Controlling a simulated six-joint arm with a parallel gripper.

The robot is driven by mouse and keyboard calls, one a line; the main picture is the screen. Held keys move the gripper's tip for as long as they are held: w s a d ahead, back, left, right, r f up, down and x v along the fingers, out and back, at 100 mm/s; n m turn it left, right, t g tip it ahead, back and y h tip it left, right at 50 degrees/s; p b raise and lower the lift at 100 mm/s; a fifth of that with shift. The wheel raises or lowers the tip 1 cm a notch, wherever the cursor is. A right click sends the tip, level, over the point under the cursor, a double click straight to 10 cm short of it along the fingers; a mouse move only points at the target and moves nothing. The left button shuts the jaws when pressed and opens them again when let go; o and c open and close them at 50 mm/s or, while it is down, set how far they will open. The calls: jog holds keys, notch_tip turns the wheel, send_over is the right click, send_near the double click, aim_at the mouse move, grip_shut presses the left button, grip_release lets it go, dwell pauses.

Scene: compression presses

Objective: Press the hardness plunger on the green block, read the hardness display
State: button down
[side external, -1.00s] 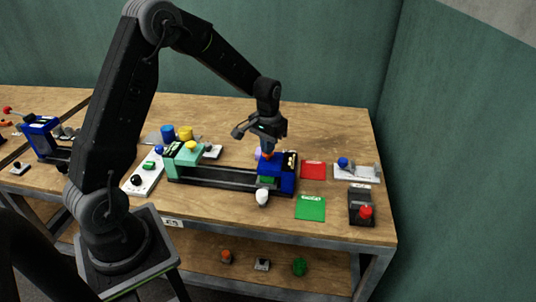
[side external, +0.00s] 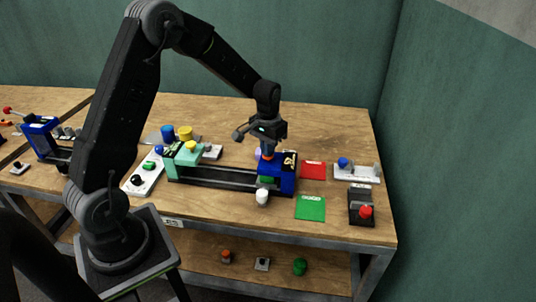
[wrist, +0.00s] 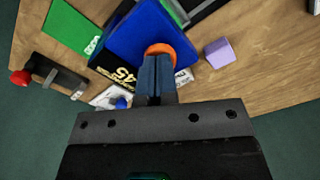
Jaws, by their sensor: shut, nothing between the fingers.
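The blue press (side external: 288,180) stands at the right end of a black rail on the table. A green block (side external: 267,180) shows inside it, low on its left side. The orange plunger (wrist: 160,49) is on top of the blue press. My gripper (wrist: 157,62) is shut and empty, its fingertips at the plunger and seemingly touching it; in the side view my gripper (side external: 267,152) points straight down there. The yellow characters of the hardness display (wrist: 124,74) are partly visible in the wrist view and seem to include 45. The fingers cover part of the plunger.
A mint press (side external: 183,166) stands at the rail's left end. A white knob (side external: 262,197) is at the front of the blue press. Red (side external: 313,170) and green (side external: 311,207) pads lie to its right, near a red-button box (side external: 361,207). A lilac cube (wrist: 219,52) stands close by.

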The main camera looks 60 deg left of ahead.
dwell(0.3)
jog(key=shift+r, duration=3.5)
jog(key=shift+s+d+r, duration=0.1)
jog(key=shift+r, duration=0.1)
jog(key=s+d+r+m+t, duration=0.1)
jog(key=s+d+r+t, duration=0.1)
jog(key=s+d+r, duration=0.2)
jog(key=s+d+r+m+t, duration=0.1)
jog(key=s+d+r, duration=0.3)
jog(key=s, duration=0.7)
jog(key=s+d+r+m+t, duration=0.1)
jog(key=s+d+r, duration=0.3)
jog(key=s, duration=0.4)
jog(key=shift+d+t, duration=0.75)
jog(key=shift+t, duration=0.05)
